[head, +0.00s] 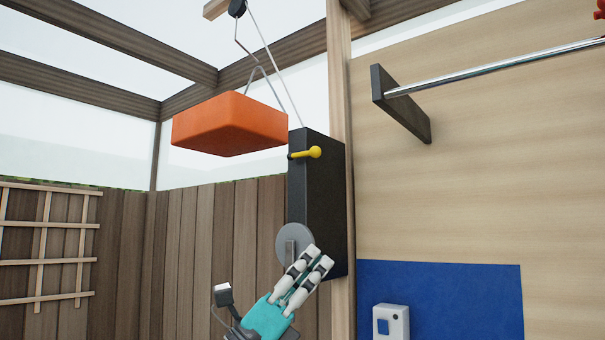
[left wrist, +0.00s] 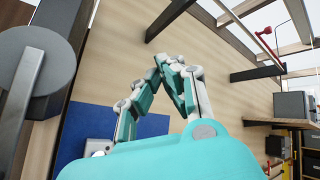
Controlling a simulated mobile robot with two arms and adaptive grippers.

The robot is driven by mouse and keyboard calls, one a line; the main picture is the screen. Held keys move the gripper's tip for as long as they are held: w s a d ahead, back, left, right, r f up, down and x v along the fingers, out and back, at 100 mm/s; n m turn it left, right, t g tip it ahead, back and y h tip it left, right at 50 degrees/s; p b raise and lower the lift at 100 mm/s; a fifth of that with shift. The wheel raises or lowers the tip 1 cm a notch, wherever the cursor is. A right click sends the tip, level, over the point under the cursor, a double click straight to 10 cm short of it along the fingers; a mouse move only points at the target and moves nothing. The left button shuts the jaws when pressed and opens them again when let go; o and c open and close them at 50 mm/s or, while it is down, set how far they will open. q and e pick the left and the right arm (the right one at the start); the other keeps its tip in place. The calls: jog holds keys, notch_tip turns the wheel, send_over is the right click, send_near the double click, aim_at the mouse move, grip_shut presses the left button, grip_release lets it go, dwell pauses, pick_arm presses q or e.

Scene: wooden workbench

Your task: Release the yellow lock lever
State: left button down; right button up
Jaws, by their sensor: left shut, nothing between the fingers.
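The yellow lock lever (head: 309,153) sticks out near the top of a tall black box (head: 322,195) fixed to a wooden post. It points to the right and slightly up. A grey disc (head: 296,240) with a flat grey bar sits low on the same box. My left gripper (head: 317,257) is at the lower end of the box, by the disc and well below the lever. Its fingers are shut and empty. In the left wrist view its fingers (left wrist: 174,66) are close together, and the disc (left wrist: 60,52) shows at the left. The lever is not visible there.
An orange block (head: 222,123) hangs on a rope from a pulley (head: 237,8), left of the box. A dark bracket with a metal rod (head: 480,68) juts from the wall at right. A blue panel (head: 455,300) and a white switch box (head: 391,321) are lower right.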

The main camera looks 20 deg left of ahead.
pick_arm(q)
jog(key=w+a+r+t+y, duration=0.2)
jog(key=w+a+r+y, duration=0.1)
jog(key=a+r+y, duration=0.5)
notch_tip(320, 180, up, 4)
jog(key=y, duration=0.3)
jog(key=shift+w+a+r+t, duration=0.25)
jog(key=shift+w+a+t, duration=0.05)
jog(key=p, duration=0.6)
send_near(302, 173)
jog(key=w+d+r, duration=0.1)
jog(key=d, duration=0.1)
jog(key=w+d+r, duration=0.1)
jog(key=w+r, duration=0.1)
jog(key=shift+w+d+r, duration=0.15)
jog(key=shift+w+d, duration=0.05)
jog(key=shift+d, duration=0.2)
jog(key=shift+w+d+r+p, duration=0.1)
jog(key=shift+w+p, duration=0.15)
jog(key=shift+w, duration=0.1)
jog(key=shift+w+d+r+p, duration=0.1)
jog(key=shift+w+p, duration=0.15)
jog(key=shift+w, duration=0.1)
jog(key=shift+f, duration=0.1)
